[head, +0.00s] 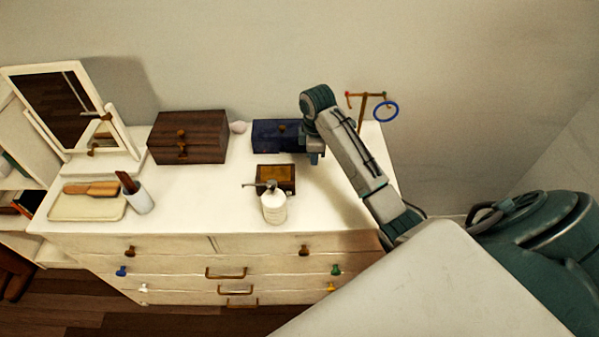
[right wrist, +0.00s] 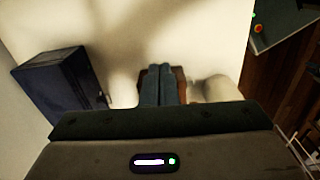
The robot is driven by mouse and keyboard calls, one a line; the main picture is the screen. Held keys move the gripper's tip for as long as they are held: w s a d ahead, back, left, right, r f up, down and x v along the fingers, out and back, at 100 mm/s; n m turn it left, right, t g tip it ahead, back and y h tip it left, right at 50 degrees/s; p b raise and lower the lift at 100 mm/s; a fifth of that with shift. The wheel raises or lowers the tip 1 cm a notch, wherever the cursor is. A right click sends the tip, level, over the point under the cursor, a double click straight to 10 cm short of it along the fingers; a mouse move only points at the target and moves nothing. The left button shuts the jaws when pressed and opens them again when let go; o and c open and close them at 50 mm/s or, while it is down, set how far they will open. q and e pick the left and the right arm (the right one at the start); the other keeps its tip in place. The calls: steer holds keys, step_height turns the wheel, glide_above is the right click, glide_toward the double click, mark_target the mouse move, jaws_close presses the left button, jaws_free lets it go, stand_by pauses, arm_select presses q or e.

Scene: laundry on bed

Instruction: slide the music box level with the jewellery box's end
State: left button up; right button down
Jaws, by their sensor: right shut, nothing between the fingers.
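The small brown box with a brass-coloured top (head: 283,175), which looks like the music box, lies on the white dresser behind a pump bottle. In the right wrist view the brown box (right wrist: 182,88) is mostly hidden by my fingers. A dark blue box with a knob (head: 268,137), perhaps the jewellery box, stands behind it against the wall; it also shows in the right wrist view (right wrist: 52,88). My right gripper (head: 316,158) is shut and empty, low at the blue box's right. In the right wrist view its fingertips (right wrist: 160,70) overlap the brown box; contact cannot be told.
The white pump bottle (head: 273,208) stands just in front of the brown box. A dark wooden box (head: 190,138) stands further left, with a mirror (head: 60,105), tray (head: 70,208) and cup (head: 140,200). A jewellery stand (head: 364,110) is behind my right arm.

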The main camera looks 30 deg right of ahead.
steer(key=f+b, duration=0.5)
steer(key=shift+w+d, duration=0.2)
steer(key=shift+w, duration=0.2)
step_height(320, 180, down, 3)
steer(key=shift+f+p, duration=0.1)
steer(key=shift+p, duration=0.25)
steer(key=a, duration=0.1)
steer(key=w+p, duration=0.1)
steer(key=a, duration=0.1)
steer(key=shift+w+a+f+p, duration=0.15)
steer(key=shift+w+a+p, duration=0.1)
steer(key=shift+a+p, duration=0.1)
steer(key=shift+w+a, duration=0.25)
steer(key=shift+a, duration=0.15)
steer(key=shift+f, duration=0.1)
steer(key=shift+d, duration=0.1)
